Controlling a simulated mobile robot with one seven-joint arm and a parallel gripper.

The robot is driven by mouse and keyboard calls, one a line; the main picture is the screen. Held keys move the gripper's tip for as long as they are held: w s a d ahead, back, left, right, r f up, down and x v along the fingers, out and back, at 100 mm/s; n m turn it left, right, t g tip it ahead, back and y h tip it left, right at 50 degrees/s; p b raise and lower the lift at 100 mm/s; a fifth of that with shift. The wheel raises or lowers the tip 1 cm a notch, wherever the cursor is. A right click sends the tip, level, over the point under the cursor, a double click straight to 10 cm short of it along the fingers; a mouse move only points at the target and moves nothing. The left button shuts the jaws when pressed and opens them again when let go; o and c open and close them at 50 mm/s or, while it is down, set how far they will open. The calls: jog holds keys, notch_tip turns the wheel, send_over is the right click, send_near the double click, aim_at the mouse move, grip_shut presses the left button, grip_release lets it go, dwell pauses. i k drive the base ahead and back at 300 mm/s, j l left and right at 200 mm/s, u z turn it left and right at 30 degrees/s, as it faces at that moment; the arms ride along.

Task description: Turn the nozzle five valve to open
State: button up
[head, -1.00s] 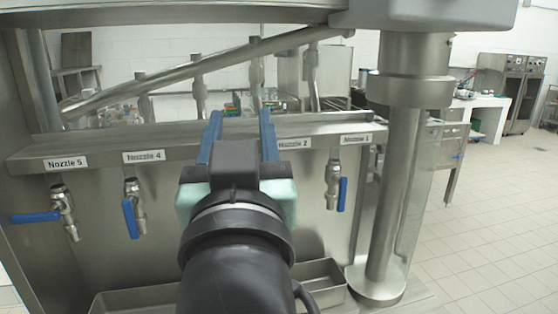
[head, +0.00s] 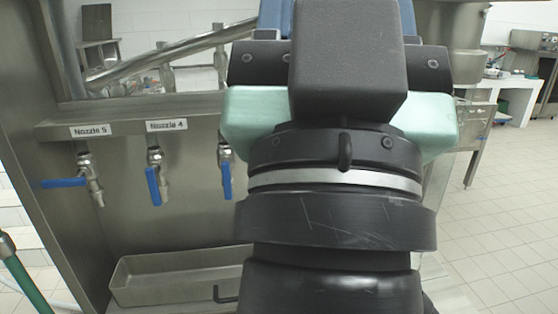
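The nozzle 5 valve is at the left of the head view, under the "Nozzle 5" label (head: 89,131). Its blue handle (head: 63,183) lies roughly horizontal, pointing left from the metal nozzle body (head: 90,172). My gripper (head: 335,10) is large in the foreground, right of the valve and apart from it. Only the base of its blue fingers shows at the top edge; the fingertips are out of the frame, so I cannot see its opening.
The nozzle 4 valve (head: 153,185) and another valve (head: 226,180) to its right have blue handles hanging down. A metal tray (head: 165,278) sits below. A green pole (head: 22,285) stands at the lower left. Tiled floor (head: 510,220) is clear on the right.

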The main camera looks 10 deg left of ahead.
aim_at(79, 180)
jog(key=k+u, duration=0.1)
jog(key=u, duration=0.25)
jog(key=k+j+u, duration=0.1)
jog(key=u, duration=0.25)
jog(key=k+j+u, duration=0.1)
jog(key=u, duration=0.25)
